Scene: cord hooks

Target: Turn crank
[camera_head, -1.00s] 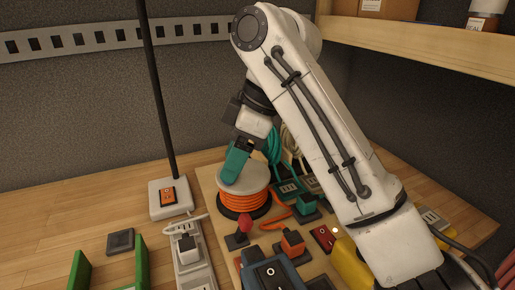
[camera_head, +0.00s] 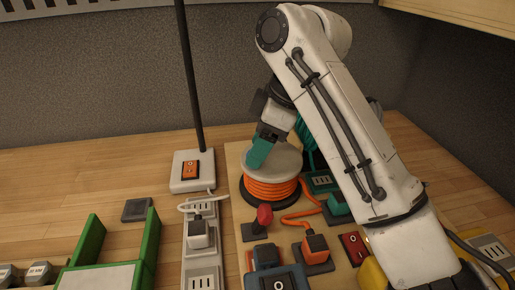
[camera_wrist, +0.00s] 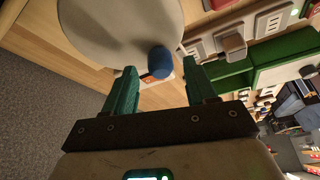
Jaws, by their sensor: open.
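The cord reel has a pale round top (camera_head: 283,160) and orange cord (camera_head: 270,188) wound below it, on a dark base. In the wrist view the pale disc (camera_wrist: 115,25) fills the upper left, and a blue knob (camera_wrist: 160,62) stands at its edge. My gripper (camera_head: 256,160) is at the left side of the reel top in the head view, where its teal fingers hide the knob. In the wrist view my gripper (camera_wrist: 160,78) is open, with the blue knob between and slightly beyond its fingertips. I cannot tell whether a finger touches it.
A red-knobbed lever (camera_head: 264,215) and an orange plug (camera_head: 316,243) stand in front of the reel. A post base with an orange switch (camera_head: 190,170), a power strip (camera_head: 198,235) and a green-walled holder (camera_head: 150,240) are to the left. Bare wood lies at the far left.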

